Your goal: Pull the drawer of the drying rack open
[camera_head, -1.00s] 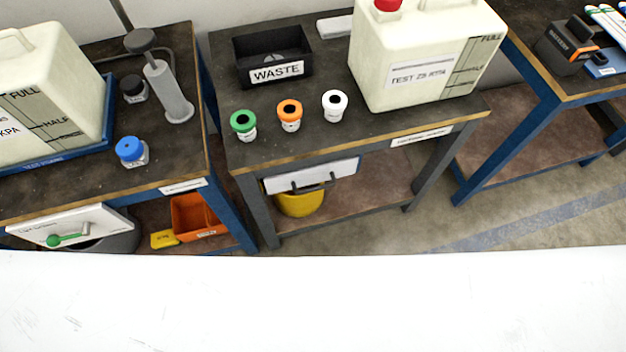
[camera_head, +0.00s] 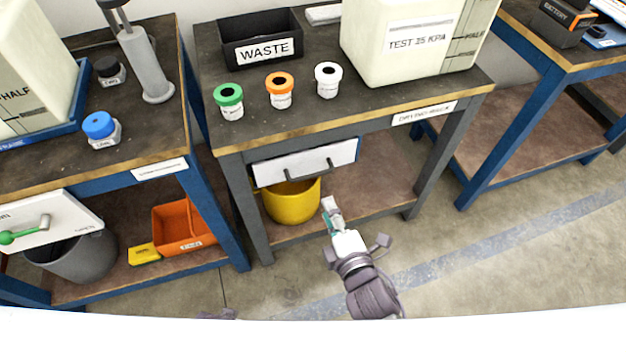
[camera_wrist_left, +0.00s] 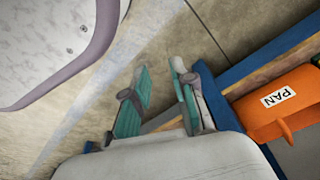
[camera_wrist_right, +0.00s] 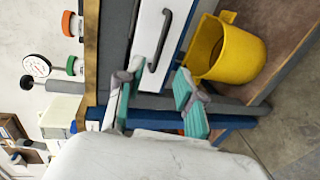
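The white-fronted drawer (camera_head: 300,164) hangs under the middle bench. It looks shut, and a dark bar handle (camera_head: 311,167) runs along its front. In the right wrist view the drawer front (camera_wrist_right: 172,42) and its handle (camera_wrist_right: 159,42) lie just ahead of the fingers. My right gripper (camera_head: 331,210) is below and in front of the drawer in the head view. In the right wrist view it is open (camera_wrist_right: 160,75), empty and apart from the handle. My left gripper (camera_wrist_left: 160,70) is open and empty above the floor, near an orange bin (camera_wrist_left: 280,105).
A yellow bucket (camera_head: 292,204) stands on the shelf under the drawer. The bench top holds a black WASTE bin (camera_head: 262,52), three capped bottles and a large canister (camera_head: 395,45). Floor in front is clear.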

